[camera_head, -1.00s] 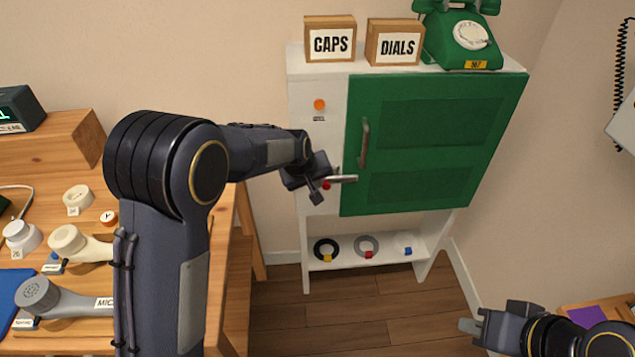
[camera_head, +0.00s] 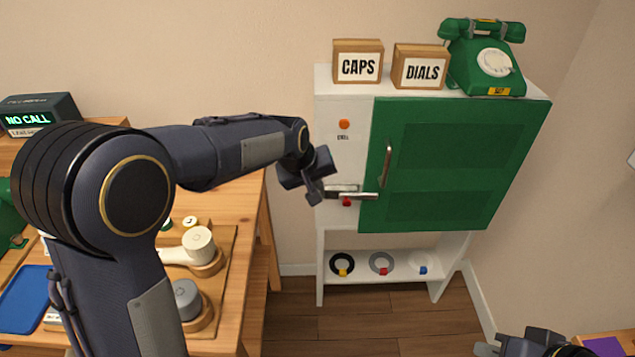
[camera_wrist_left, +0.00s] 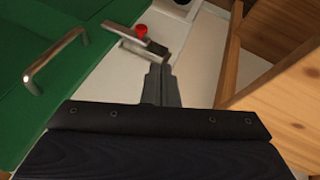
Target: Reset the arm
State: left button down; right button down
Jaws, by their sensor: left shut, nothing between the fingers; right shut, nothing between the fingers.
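My left arm reaches from the left to the white cabinet with the green door. Its left gripper (camera_head: 319,194) is shut and empty, just left of a silver latch (camera_head: 365,196) and a red knob (camera_head: 347,202) on the cabinet front. In the left wrist view the shut fingers (camera_wrist_left: 161,88) point toward the latch (camera_wrist_left: 133,44) and red knob (camera_wrist_left: 141,31); whether they touch the latch is unclear. My right gripper (camera_head: 486,349) is at the lower right, cut by the frame edge, shut and empty.
The green door (camera_head: 450,165) with its handle (camera_head: 387,165) appears closed. CAPS (camera_head: 357,65) and DIALS (camera_head: 419,68) boxes and a green phone (camera_head: 494,64) stand on top. A wooden table (camera_head: 235,225) with phone parts is left. Open floor (camera_head: 370,325) lies below.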

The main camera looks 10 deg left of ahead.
pick_arm(q)
jog(key=s+a+r+h+p, duration=0.1)
jog(key=s+a+r+p, duration=0.25)
jog(key=s, duration=0.45)
jog(key=s+a+r+m+h+p, duration=0.1)
jog(key=s+a+r+p, duration=0.15)
jog(key=s+r, duration=0.4)
jog(key=s+a+r+h+p, duration=0.15)
jog(key=s+a, duration=0.25)
jog(key=s, duration=0.5)
jog(key=s+m+y+p, duration=0.1)
jog(key=s+y+p, duration=0.1)
jog(key=s, duration=0.6)
jog(key=shift+s+m+p, duration=0.25)
jog(key=shift+m+p, duration=0.15)
jog(key=shift+p, duration=0.1)
jog(key=shift+d, duration=0.1)
